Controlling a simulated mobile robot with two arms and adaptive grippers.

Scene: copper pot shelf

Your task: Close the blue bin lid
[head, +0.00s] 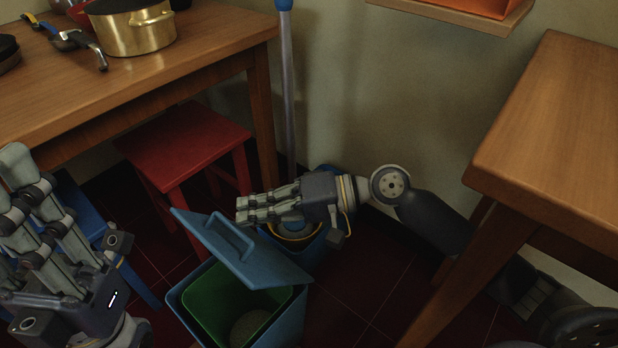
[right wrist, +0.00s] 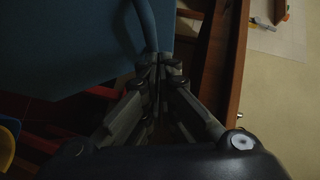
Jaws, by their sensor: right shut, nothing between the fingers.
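The blue bin (head: 292,325) stands on the floor at the bottom centre of the head view, with a green inner bucket (head: 217,292) inside. Its blue lid (head: 275,268) is raised and tilted, with the handle (head: 232,236) on its upper face, and the bin's mouth shows. My right gripper (head: 240,210) is shut and empty, just behind the raised lid near its top edge. In the right wrist view the shut fingers (right wrist: 160,75) are close to the lid (right wrist: 65,40) and its handle; I cannot tell whether they touch. My left gripper (head: 35,235) appears open and empty at the lower left.
A second blue bin with a yellow rim (head: 300,242) stands behind the lid. A red stool (head: 185,143) and a wooden table (head: 215,50) with a brass pot (head: 133,30) are at the left. Another wooden table (head: 560,120) is at the right.

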